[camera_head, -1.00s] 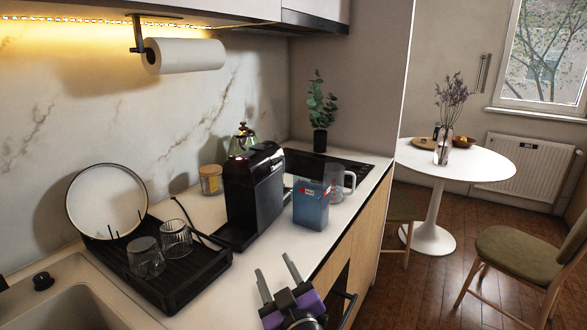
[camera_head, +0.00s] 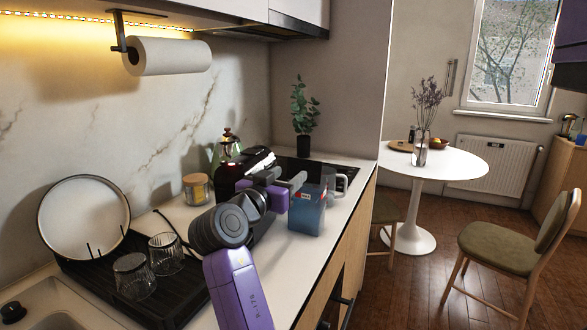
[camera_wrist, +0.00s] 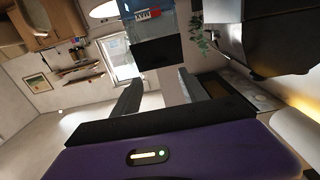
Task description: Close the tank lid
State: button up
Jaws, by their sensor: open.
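The black coffee machine (camera_head: 228,181) stands on the counter in the head view, largely hidden behind my arm and gripper. Its top (camera_head: 258,158) shows just above the gripper. I cannot make out the tank lid or whether it is up or down. My gripper (camera_head: 285,181) is open, raised over the counter in front of the machine, with its fingers pointing right. In the wrist view, my open gripper (camera_wrist: 172,78) has nothing between its fingers. A dark, glossy body, seemingly the machine (camera_wrist: 275,40), fills the upper right there.
A lidded jar (camera_head: 196,189) stands left of the machine. A black rack (camera_head: 180,299) holds glasses and a plate at the front left.

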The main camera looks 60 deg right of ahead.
aim_at(302, 165)
jog(key=d, duration=0.4)
jog(key=d+p, duration=0.1)
jog(key=d, duration=0.2)
jog(key=shift+w, duration=0.25)
grip_shut()
